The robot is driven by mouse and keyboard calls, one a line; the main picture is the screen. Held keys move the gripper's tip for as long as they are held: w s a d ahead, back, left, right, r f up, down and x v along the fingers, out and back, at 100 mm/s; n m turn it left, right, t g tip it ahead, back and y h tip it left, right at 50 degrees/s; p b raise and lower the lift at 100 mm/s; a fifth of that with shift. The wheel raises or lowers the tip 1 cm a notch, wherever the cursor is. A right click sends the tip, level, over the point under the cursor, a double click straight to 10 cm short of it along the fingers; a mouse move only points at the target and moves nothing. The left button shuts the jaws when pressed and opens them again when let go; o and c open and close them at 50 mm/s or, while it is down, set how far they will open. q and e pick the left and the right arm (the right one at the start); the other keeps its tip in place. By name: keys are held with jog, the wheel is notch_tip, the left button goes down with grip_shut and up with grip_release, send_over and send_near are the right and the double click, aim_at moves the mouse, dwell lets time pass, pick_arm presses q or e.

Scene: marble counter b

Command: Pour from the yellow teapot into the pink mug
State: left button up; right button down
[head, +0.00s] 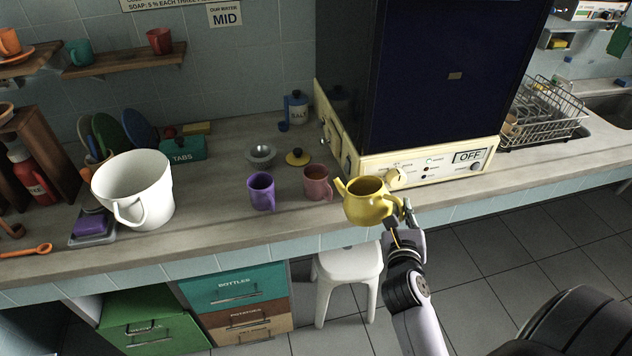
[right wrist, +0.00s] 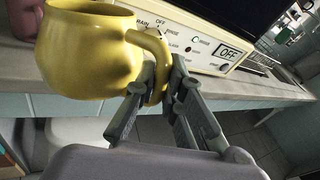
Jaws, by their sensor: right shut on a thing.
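The yellow teapot (head: 366,203) is open-topped and roughly upright at the counter's front edge, its spout toward the left. My right gripper (head: 400,213) is shut on the teapot's handle. The right wrist view shows the teapot (right wrist: 88,52) with its handle between the fingers of my right gripper (right wrist: 158,88). The pink mug (head: 317,184) stands on the counter just left of the teapot's spout, and something reddish-brown shows inside its rim. The spout tip looks close to the mug, but I cannot tell the gap. My left gripper is not in view.
A purple mug (head: 261,191) stands left of the pink mug. A large white pitcher (head: 135,188) is further left. A yellow lid (head: 298,158) and a metal bowl (head: 260,155) lie behind. The cream machine (head: 425,163) stands behind the teapot. A white stool (head: 347,266) is below the counter.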

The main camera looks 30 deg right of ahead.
notch_tip(320, 180, down, 6)
jog(key=s+m+t+b, duration=0.1)
jog(key=s+m+b, duration=0.1)
jog(key=b, duration=0.8)
jog(key=shift+s+d+r+m+t+h, duration=0.15)
jog(key=shift+s+d+m+t+h, duration=0.15)
jog(key=shift+d+h, duration=0.1)
dwell(0.5)
